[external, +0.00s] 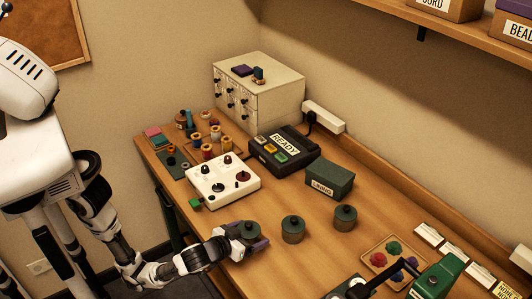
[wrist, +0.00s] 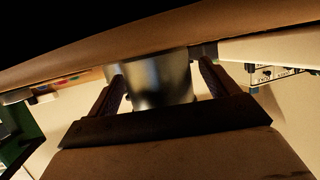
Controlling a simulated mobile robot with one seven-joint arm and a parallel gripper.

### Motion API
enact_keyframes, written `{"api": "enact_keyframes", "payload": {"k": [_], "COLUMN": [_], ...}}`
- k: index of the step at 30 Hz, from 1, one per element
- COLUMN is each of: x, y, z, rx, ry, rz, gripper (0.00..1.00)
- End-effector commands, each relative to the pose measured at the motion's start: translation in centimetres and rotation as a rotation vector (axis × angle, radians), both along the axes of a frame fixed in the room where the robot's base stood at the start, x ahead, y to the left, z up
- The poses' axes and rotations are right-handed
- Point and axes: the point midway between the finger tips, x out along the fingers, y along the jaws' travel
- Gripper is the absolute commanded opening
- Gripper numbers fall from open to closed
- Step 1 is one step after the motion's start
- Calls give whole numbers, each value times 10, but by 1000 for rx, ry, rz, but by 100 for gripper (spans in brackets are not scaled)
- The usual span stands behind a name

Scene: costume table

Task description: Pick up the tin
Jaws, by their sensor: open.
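Three similar round, dark grey-green tins with knobbed lids stand on the table in the external view. The nearest tin (external: 249,229) is at the table's front edge, the middle tin (external: 293,229) is to its right, and the far tin (external: 344,217) is farther right. My gripper (external: 247,238) is at the nearest tin, low over the table edge. In the wrist view the tin (wrist: 160,82) shows as a shiny metal cylinder between the two open fingers of my gripper (wrist: 160,66). Contact with the fingers cannot be made out.
A white control box (external: 222,181) stands left of the gripper. Behind are a dark READY device (external: 283,150), a green LINING box (external: 330,179) and a drawer cabinet (external: 258,95). A tray of coloured pieces (external: 393,262) and a green machine (external: 438,279) are at the right.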

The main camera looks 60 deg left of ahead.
Motion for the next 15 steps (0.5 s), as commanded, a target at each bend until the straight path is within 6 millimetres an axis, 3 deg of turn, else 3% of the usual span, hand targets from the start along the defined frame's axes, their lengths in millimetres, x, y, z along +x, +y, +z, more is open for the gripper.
{"api": "enact_keyframes", "payload": {"k": [4, 15], "x": [0, 0], "y": [0, 0], "z": [0, 0], "rx": [0, 0], "ry": [0, 0], "rz": [0, 0], "gripper": [86, 38]}}
